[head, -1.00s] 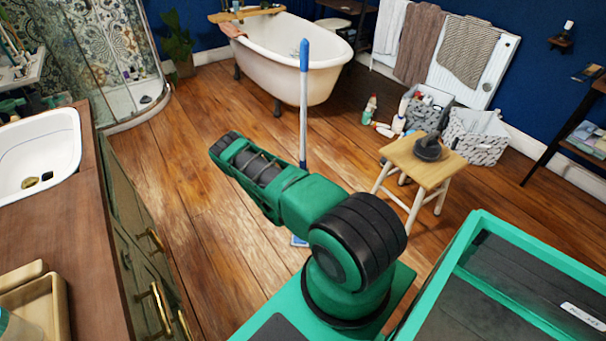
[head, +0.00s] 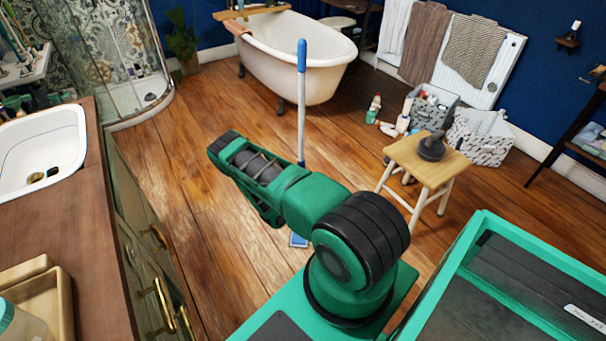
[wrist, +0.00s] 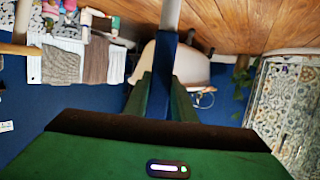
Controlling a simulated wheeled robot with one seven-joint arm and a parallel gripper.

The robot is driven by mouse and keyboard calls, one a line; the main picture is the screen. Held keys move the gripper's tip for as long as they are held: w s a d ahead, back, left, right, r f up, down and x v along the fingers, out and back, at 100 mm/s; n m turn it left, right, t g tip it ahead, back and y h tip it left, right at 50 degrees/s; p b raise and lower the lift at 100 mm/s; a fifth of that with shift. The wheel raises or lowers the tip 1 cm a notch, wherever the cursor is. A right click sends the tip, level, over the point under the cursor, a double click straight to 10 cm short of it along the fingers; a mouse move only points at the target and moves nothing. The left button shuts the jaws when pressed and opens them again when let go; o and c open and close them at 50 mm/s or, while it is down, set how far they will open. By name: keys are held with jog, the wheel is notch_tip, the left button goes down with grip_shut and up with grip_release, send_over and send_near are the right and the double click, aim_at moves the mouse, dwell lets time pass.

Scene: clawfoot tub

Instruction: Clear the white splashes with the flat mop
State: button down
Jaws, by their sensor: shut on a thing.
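The flat mop's upright handle (head: 302,110) has a pale shaft with a blue top and stands in front of the tub in the head view. Part of its blue flat head (head: 299,240) shows on the floor beside my arm; the rest is hidden. In the wrist view my gripper (wrist: 163,88) is shut on the mop's blue grip section, with the pale shaft (wrist: 170,14) beyond it. My arm hides the gripper in the head view. Pale streaks (head: 268,238) on the floor near the mop head may be splashes or glare; I cannot tell which.
A wooden stool (head: 428,162) with a dark object on it stands right of the mop. Bottles and patterned baskets (head: 478,140) lie behind it. The clawfoot tub (head: 300,55) is at the back, the sink cabinet (head: 135,235) at left. The floor between is open.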

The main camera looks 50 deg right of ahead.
jog(key=shift+a, duration=0.15)
jog(key=shift+w+a, duration=0.2)
jog(key=shift+a, duration=0.45)
jog(key=shift+w+a, duration=0.15)
jog(key=shift+a, duration=0.55)
jog(key=shift+w+a, duration=0.2)
jog(key=shift+a, duration=0.45)
jog(key=shift+w+a, duration=0.15)
jog(key=shift+a, duration=0.5)
jog(key=shift+w+a, duration=0.2)
jog(key=shift+a, duration=0.5)
jog(key=shift+w+a, duration=0.15)
jog(key=shift+a, duration=0.55)
jog(key=shift+w+a, duration=0.15)
jog(key=shift+a, duration=0.55)
jog(key=shift+w+a, duration=0.1)
jog(key=shift+a, duration=0.6)
jog(key=shift+r, duration=0.1)
